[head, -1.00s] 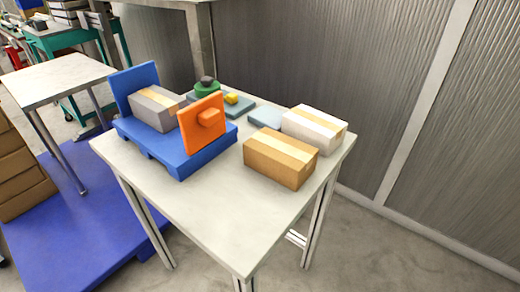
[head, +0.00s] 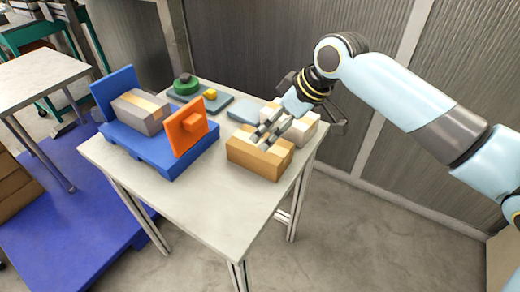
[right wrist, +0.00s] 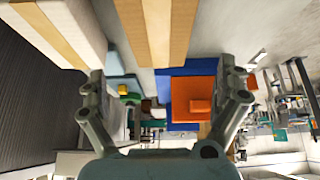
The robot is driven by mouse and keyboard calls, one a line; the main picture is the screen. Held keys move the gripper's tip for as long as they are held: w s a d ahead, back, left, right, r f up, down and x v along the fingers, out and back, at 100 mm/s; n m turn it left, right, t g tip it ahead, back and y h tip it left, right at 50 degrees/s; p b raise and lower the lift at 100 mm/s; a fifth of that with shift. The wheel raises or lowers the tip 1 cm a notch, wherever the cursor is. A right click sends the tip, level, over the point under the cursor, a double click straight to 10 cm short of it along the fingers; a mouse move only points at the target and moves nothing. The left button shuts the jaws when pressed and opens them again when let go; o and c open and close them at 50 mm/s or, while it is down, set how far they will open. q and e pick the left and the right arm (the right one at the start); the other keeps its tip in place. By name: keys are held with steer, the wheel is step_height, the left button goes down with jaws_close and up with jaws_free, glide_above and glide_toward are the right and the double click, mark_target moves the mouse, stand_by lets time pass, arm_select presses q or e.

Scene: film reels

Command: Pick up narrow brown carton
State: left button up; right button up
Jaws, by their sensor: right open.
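The narrow brown carton (head: 248,158) lies on the right part of the table, with a pale tape strip along its top. In the right wrist view the taped brown carton (right wrist: 157,25) is at the top centre, ahead of the fingers. My right gripper (head: 268,140) reaches in from the right, its fingertips at the carton's top and hiding part of it. In the right wrist view my right gripper (right wrist: 162,82) is spread open with nothing between its fingers. Whether the fingers touch the carton is unclear. My left gripper is not in view.
A white carton (head: 303,132) stands close behind the brown one, partly hidden by my right gripper. A blue pallet (head: 150,147) at the left holds a grey carton (head: 139,112) and an orange panel (head: 187,128). The table's front (head: 215,195) is clear.

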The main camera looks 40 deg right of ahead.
mark_target(260, 143)
steer(key=x, duration=0.4)
steer(key=shift+w+a+f, duration=0.15)
steer(key=shift+f, duration=0.2)
steer(key=x, duration=0.5)
steer(key=shift+f, duration=0.25)
steer(key=shift+d, duration=0.2)
steer(key=shift+s+f, duration=0.2)
steer(key=shift+s, duration=0.05)
steer(key=c, duration=1.2)
